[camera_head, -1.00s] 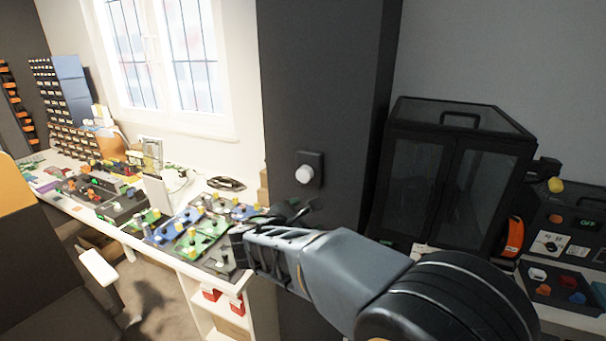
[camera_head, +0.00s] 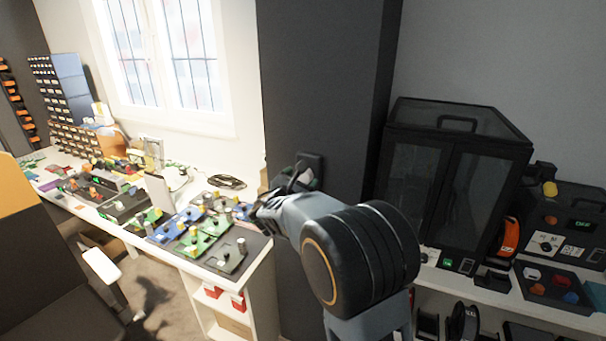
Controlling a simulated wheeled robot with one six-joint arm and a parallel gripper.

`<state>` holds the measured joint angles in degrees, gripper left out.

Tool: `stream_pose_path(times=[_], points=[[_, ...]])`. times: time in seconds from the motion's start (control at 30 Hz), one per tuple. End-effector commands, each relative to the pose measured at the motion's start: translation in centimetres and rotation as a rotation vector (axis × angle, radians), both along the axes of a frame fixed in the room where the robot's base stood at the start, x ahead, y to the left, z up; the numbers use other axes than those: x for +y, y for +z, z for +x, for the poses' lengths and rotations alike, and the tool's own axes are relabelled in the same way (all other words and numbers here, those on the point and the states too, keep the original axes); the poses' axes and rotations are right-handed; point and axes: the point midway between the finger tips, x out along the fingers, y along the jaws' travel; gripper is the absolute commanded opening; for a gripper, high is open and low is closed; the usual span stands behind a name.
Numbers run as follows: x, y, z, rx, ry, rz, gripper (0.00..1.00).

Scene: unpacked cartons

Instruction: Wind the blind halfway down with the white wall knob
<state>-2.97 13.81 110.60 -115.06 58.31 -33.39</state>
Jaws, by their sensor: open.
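The white wall knob sits on a black mounting plate (camera_head: 314,160) on the dark pillar. The knob is now mostly or wholly hidden behind my gripper (camera_head: 294,178), and only the upper part of the plate shows clearly. My gripper is open and up at the knob, its fingers pointing toward the pillar. I cannot tell whether the fingers touch the knob or stand around it. The window (camera_head: 165,60) at upper left shows bright barred panes. No blind can be made out in the visible part, and the window's top is cut off.
The white workbench (camera_head: 262,262) with circuit boards (camera_head: 200,238) runs along the left, close under my gripper. A black glass-doored cabinet (camera_head: 450,180) stands right of the dark pillar (camera_head: 322,85). A chair (camera_head: 45,270) is at lower left.

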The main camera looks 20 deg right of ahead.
Motion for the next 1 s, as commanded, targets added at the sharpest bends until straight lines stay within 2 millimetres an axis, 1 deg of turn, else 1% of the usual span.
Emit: stream_pose_path(times=[0.1,0.2,0.6,0.67,1.0], points=[[-0.9,0.1,0.9,0.001,-0.001,0.001,0.75],[-1.4,0.1,1.3,0.0,-0.001,0.0,0.75],[-1.7,0.0,1.6,-0.001,0.0,0.001,0.75],[-1.7,0.0,1.6,-0.001,0.0,0.001,0.7],[-1.7,0.0,1.6,-0.001,0.0,0.001,0.38]])
